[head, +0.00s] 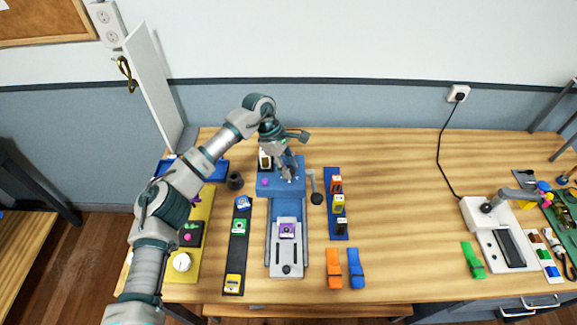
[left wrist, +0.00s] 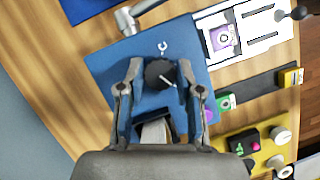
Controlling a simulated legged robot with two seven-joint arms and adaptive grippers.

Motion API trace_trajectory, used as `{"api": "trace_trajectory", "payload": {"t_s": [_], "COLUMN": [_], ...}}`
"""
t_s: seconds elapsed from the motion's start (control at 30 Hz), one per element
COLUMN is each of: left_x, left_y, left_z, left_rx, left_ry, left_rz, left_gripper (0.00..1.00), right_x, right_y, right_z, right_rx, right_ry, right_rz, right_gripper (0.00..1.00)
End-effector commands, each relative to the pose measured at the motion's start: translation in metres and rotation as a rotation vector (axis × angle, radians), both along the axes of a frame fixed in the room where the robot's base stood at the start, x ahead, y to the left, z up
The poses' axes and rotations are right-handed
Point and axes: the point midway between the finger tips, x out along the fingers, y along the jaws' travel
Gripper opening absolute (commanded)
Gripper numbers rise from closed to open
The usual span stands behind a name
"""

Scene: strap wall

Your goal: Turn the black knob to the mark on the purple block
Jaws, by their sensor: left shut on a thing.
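The black knob (left wrist: 160,73) sits on a blue block (left wrist: 110,70), with a white pointer line toward the lower right in the left wrist view. My left gripper (left wrist: 162,84) has its fingers on both sides of the knob, shut on it. In the head view my left gripper (head: 289,177) is over the blue block (head: 262,190) and hides the knob. A small purple block (head: 264,182) is at the blue block's left; in the left wrist view it (left wrist: 208,115) is partly behind a finger. Its mark cannot be made out. My right gripper is not in view.
A crank handle (head: 316,197) stands at the blue block's right. A white carriage (head: 287,262) with a purple-labelled piece (head: 287,229) is in front. Strips with coloured blocks flank it. Orange (head: 334,268) and blue (head: 356,268) clips lie right; bare wood (head: 410,210) lies beyond.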

Motion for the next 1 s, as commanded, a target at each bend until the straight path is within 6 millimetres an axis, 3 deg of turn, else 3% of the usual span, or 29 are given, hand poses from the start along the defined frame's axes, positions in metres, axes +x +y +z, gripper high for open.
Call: {"api": "trace_trajectory", "payload": {"t_s": [0.03,0.1,0.13,0.5,1.0], "left_x": [0.002,0.001,0.001,0.001,0.018], "left_y": [0.001,0.001,0.001,0.002,0.036], "left_z": [0.000,0.000,0.000,0.006,0.095], "left_rx": [0.000,0.000,0.001,0.000,0.000], "left_ry": [-0.005,-0.004,-0.004,-0.003,-0.003], "left_rz": [0.003,0.004,0.002,0.002,0.003], "left_gripper": [0.40,0.57,0.60,0.60,0.60], "right_x": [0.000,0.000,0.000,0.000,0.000], "right_y": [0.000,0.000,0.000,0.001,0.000], "right_z": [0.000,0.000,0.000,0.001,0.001], "right_rx": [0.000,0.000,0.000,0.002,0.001], "right_ry": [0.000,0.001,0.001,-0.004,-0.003], "right_rz": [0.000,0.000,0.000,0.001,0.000], "right_gripper": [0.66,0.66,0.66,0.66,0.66]}}
